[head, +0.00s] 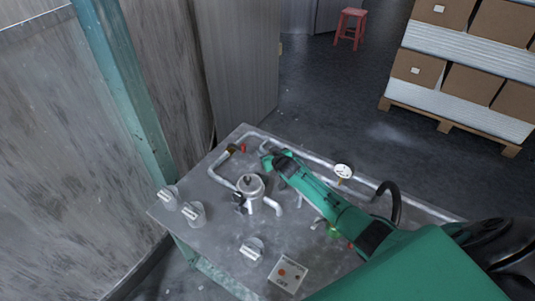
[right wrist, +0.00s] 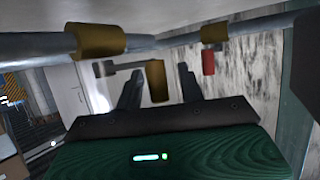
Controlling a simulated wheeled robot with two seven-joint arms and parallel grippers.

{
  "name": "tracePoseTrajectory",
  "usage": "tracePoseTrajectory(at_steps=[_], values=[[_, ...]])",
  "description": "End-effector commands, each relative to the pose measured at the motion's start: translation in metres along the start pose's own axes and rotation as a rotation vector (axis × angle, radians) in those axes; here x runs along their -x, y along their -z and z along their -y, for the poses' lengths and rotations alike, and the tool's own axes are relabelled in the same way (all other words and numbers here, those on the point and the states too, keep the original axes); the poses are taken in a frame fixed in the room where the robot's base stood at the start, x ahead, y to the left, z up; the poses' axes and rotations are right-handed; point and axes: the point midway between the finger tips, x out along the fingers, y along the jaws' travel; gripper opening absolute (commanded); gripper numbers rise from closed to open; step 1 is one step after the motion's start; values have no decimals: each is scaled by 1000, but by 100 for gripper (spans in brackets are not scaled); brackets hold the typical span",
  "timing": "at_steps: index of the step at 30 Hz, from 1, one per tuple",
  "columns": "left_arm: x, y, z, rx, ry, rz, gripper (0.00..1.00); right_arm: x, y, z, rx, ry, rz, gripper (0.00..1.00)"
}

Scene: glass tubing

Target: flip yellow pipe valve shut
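In the right wrist view, a yellow-brown valve collar (right wrist: 100,41) sits around a grey pipe. A thin lever runs from beneath it to a yellow grip (right wrist: 158,80). My right gripper (right wrist: 160,72) is open, with one dark finger on each side of the grip in the picture. I cannot tell whether a finger touches it. In the head view, my right gripper (head: 268,156) is at the far pipe, its fingers mostly hidden by my green arm. The yellow valve there is hidden behind my arm or too small to tell. My left gripper is not in view.
A second yellow-brown collar (right wrist: 214,33) with a red grip (right wrist: 208,63) is close by on the right. In the head view, the metal table (head: 222,255) carries pipes, a round tank (head: 251,186), several knobs, a gauge (head: 343,171) and a switch panel (head: 288,275). A teal post (head: 125,90) stands left.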

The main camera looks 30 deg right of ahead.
Motion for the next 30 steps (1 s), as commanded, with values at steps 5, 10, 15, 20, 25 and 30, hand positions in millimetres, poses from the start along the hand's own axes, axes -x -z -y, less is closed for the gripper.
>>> tracePoseTrajectory(at_steps=[5,10,15,20,25,30], values=[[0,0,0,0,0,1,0,0,0,0,0,0,0,19],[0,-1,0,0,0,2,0,0,0,0,0,0,0,0],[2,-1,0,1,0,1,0,1,2,0,10,15,-3,0],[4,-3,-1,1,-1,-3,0,3,4,1,34,67,-7,0],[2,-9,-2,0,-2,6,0,5,2,2,58,125,-9,0],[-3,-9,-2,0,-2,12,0,8,1,3,79,180,-12,0]])
